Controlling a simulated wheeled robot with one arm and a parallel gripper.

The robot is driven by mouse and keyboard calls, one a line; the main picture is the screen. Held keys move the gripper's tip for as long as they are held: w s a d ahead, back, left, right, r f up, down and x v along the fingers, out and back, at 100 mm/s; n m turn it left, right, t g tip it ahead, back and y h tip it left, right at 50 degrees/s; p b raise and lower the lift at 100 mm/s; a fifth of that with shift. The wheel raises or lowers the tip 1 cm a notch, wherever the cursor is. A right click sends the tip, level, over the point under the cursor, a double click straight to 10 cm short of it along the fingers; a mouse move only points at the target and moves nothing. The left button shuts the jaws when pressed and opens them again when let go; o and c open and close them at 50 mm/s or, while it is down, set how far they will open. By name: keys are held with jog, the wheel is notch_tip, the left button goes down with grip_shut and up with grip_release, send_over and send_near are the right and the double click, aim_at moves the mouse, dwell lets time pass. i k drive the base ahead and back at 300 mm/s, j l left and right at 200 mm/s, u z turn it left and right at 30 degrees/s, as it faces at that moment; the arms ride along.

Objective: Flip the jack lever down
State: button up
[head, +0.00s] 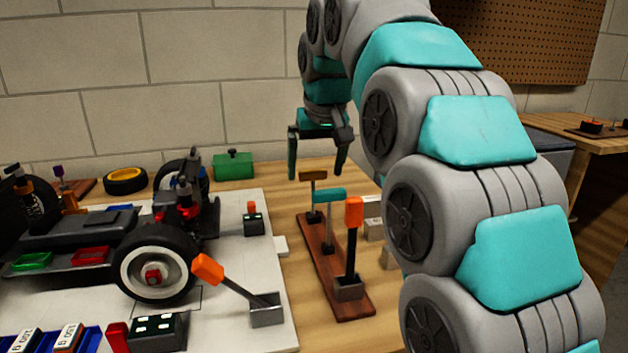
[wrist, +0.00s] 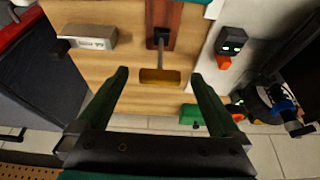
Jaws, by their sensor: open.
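An orange-handled lever (head: 207,268) leans up and to the left from a grey metal bracket (head: 267,310) on the white board, beside the car's near wheel. It looks like the jack lever, though no label shows. I cannot pick it out in the wrist view. My gripper (head: 317,176) is open, pointing down at the far end of the wooden tool rack (head: 325,265), well away from that lever. In the wrist view my open gripper (wrist: 160,76) has the brown-handled tool (wrist: 161,77) in line between its fingertips. I cannot tell any contact.
The rack also holds a teal-handled tool (head: 329,195) and an upright orange-handled tool (head: 354,212). The car chassis (head: 90,235) stands on the white board (head: 240,250). A small black box (head: 253,224) with an orange knob and a green box (head: 233,167) stand nearby.

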aim_at(203, 267)
jog(key=k+l, duration=0.2)
jog(key=k, duration=0.3)
jog(key=k+l, duration=0.2)
jog(key=k, duration=0.25)
